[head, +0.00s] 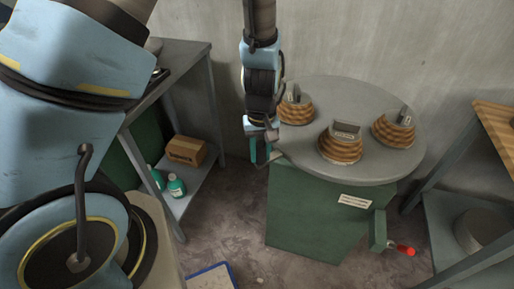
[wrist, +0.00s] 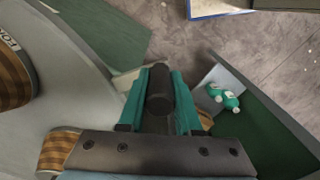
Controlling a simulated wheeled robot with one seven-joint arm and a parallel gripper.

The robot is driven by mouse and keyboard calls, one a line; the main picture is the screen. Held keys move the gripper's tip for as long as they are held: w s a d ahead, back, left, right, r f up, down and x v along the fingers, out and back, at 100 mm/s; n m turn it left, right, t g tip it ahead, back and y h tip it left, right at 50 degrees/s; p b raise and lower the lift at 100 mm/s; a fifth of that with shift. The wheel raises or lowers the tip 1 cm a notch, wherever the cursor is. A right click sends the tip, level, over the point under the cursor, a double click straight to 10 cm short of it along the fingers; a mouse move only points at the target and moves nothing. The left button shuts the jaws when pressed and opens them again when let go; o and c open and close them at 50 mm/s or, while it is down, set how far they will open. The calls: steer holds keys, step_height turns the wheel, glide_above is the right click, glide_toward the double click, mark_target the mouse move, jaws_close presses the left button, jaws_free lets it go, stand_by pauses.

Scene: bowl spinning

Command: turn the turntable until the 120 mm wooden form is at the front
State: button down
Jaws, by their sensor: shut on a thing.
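The grey round turntable (head: 365,98) sits on a green cabinet and carries three ribbed wooden forms with label plates. One form (head: 341,147) is near the front, one form (head: 394,131) is at the right and one form (head: 297,112) is at the left, partly behind my arm. I cannot read which is 120 mm. My gripper (head: 261,152) points down at the turntable's left edge. In the wrist view, the teal fingers of my gripper (wrist: 158,95) are shut on a black cylindrical handle (wrist: 159,88). Two forms show partly at the left there.
The green cabinet (head: 315,215) has a red-tipped lever (head: 405,250) at its right. A grey shelf table (head: 190,58) stands at the left, with a wooden block (head: 186,150) and green-white bottles (head: 176,186) below. A wood-topped bench (head: 495,125) is at the right.

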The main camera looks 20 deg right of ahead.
steer(key=shift+s+d, duration=0.1)
steer(key=shift+s, duration=0.2)
steer(key=c, duration=0.6)
jaws_free()
step_height(320, 180, up, 11)
steer(key=shift+f, duration=0.1)
steer(key=shift+w, duration=0.1)
stand_by(0.4)
steer(key=w+a+r, duration=0.2)
steer(key=w+a, duration=0.1)
steer(key=a, duration=0.6)
steer(key=w+a+r+n+t, duration=0.1)
steer(key=w+a+r, duration=0.1)
steer(key=a, duration=0.8)
steer(key=w+a+r+n, duration=0.1)
steer(key=w+a+r, duration=0.1)
steer(key=a, duration=0.8)
steer(key=shift+w+a+r+t, duration=0.15)
steer(key=shift+w+r+t, duration=0.15)
steer(key=shift+w, duration=0.55)
